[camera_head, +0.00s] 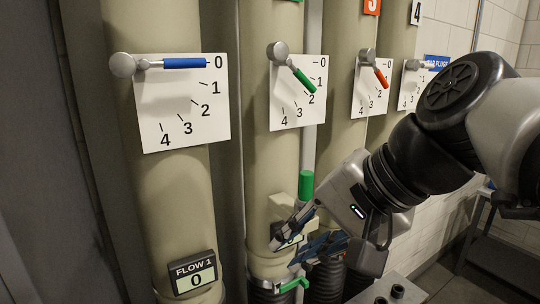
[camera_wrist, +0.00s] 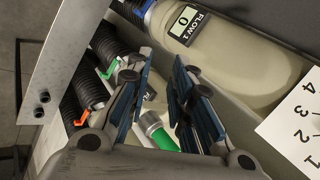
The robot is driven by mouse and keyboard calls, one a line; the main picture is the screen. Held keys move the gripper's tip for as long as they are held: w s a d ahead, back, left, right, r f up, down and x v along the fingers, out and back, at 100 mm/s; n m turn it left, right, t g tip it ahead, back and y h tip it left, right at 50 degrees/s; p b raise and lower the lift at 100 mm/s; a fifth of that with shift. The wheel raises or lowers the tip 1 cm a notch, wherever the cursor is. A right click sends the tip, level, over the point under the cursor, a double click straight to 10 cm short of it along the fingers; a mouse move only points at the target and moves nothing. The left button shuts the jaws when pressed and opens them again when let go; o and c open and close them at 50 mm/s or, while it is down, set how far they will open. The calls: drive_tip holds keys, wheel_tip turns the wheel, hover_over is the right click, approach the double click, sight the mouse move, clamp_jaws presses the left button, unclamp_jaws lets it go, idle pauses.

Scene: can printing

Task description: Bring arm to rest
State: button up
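My gripper (camera_head: 306,232) is in front of the second pipe's lower part in the head view, its two fingers pointing left. In the wrist view its fingers (camera_wrist: 160,92) stand well apart with nothing held between them. A green cylinder (camera_head: 306,186) stands upright just above the gripper in the head view. A green piece also shows near the finger bases in the wrist view (camera_wrist: 163,139). My arm comes in from the right and is bent, with the gripper reaching down and left.
A blue handle (camera_head: 185,63) points at 0 on the left dial. A green handle (camera_head: 304,80) points between 1 and 2. A red handle (camera_head: 380,76) is also turned down. The FLOW 1 display (camera_head: 194,274) reads 0. A metal plate (camera_head: 395,291) is at the bottom right.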

drive_tip(key=s+d+f+n+h+b, duration=0.2)
drive_tip(key=s+d+f+b, duration=0.1)
drive_tip(key=f, duration=0.8)
drive_tip(key=s+d+f+n+h+b, duration=0.2)
drive_tip(key=f+b, duration=0.4)
drive_tip(key=f, duration=0.6)
drive_tip(key=s+d+f+n+h+b, duration=0.2)
drive_tip(key=s+d+f+b, duration=0.2)
drive_tip(key=f, duration=0.8)
drive_tip(key=shift+s+d, duration=0.55)
drive_tip(key=shift+s, duration=0.55)
